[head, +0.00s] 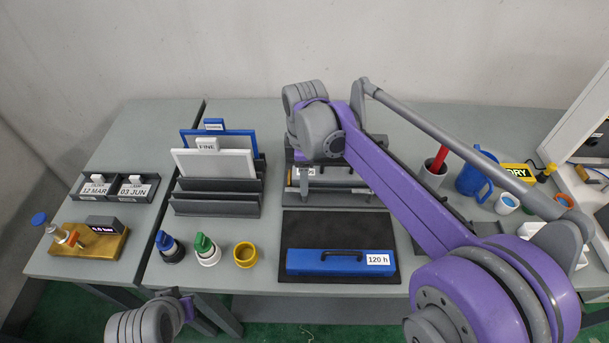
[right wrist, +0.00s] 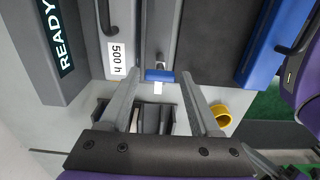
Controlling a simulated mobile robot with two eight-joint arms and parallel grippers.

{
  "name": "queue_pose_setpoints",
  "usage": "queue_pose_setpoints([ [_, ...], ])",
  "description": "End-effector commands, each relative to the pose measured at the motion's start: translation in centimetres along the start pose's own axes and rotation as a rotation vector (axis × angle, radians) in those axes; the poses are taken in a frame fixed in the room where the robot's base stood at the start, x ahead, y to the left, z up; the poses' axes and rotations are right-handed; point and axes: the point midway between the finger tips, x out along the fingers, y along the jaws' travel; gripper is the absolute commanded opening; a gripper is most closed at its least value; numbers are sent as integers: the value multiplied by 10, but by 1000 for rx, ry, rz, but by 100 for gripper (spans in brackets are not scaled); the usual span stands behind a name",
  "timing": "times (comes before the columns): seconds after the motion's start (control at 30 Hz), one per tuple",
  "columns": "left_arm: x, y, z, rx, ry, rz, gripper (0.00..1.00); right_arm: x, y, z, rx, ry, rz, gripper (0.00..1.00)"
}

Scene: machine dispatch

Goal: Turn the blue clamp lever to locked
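The blue clamp lever (right wrist: 160,75) shows in the right wrist view as a short blue bar at the end of a grey rail, with a small white tag below it. My right gripper (right wrist: 160,82) is open, with one finger on either side of the lever and gaps visible on both sides. The grey fixture (head: 344,199) shows partly beneath my wrist. Part of my left arm shows at the bottom left of the head view, but its gripper does not.
A blue case (head: 325,262) labelled 120 h lies on a black mat (head: 340,222) in front of the fixture. A rack with white and blue plates (head: 216,208) stands to the left. The yellow cup (head: 245,254) is at the front. A READY display (right wrist: 58,40) stands beside the fixture.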

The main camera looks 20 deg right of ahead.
Motion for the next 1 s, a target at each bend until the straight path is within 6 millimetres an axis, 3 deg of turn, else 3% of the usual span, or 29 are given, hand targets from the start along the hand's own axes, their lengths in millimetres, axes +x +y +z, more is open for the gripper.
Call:
queue_pose_setpoints([
  [0.03, 0, 0, 0, 0, 0, 0, 0, 0, 0, 0, 0, 0, 0, 52],
  [0.33, 0, 0, 0, 0, 0, 0, 0, 0, 0, 0, 0, 0, 0, 0],
  [0.67, 0, 0, 0, 0, 0, 0, 0, 0, 0, 0, 36, 0, 0, 0],
  [1.0, 0, 0, 0, 0, 0, 0, 0, 0, 0, 0, 252, 0, 0, 0],
])
